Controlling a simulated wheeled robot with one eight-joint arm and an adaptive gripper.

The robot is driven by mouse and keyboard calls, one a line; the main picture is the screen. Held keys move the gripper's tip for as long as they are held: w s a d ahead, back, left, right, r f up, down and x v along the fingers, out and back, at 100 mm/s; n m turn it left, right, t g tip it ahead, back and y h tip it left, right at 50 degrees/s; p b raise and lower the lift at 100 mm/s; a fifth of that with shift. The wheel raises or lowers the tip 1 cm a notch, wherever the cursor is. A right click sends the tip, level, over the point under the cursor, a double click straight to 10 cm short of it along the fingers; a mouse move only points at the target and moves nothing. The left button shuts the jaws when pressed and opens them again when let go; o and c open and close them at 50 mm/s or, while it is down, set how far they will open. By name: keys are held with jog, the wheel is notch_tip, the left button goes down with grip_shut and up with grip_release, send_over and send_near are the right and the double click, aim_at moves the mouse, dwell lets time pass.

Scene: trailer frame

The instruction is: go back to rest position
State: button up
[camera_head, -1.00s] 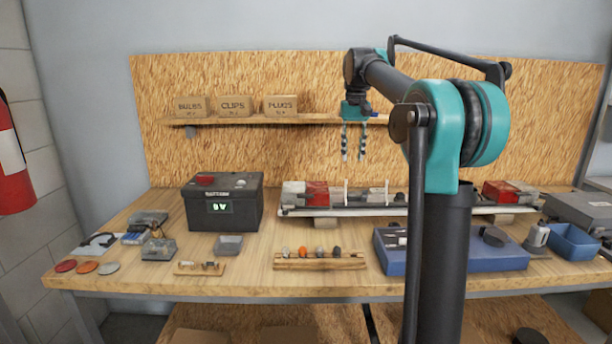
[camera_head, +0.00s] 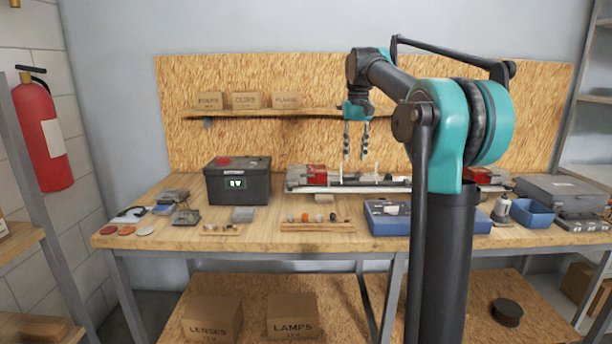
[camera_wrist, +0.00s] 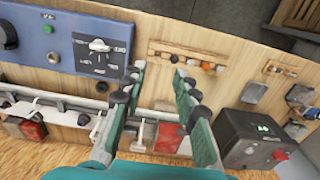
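My gripper (camera_head: 356,152) hangs in the air in the head view, pointing down in front of the back board, with its two fingers apart and nothing between them. In the wrist view my gripper (camera_wrist: 158,82) is also open and empty, with the workbench beyond it. The light bar with red lenses (camera_head: 384,184) lies on the bench behind and below the fingers. My gripper touches nothing that I can see.
The workbench (camera_head: 150,237) holds a black battery box (camera_head: 238,184), a blue case (camera_head: 388,220), a wooden holder with small parts (camera_head: 317,226) and a blue bin (camera_head: 529,212). Cartons stand on the shelf (camera_head: 300,111) and below. A fire extinguisher (camera_head: 45,135) hangs at left.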

jog(key=s+d+f+t, duration=0.2)
jog(key=s+f, duration=1.3)
jog(key=f, duration=0.3)
jog(key=s+d+f+t, duration=0.2)
jog(key=s+f, duration=1.4)
jog(key=f, duration=0.3)
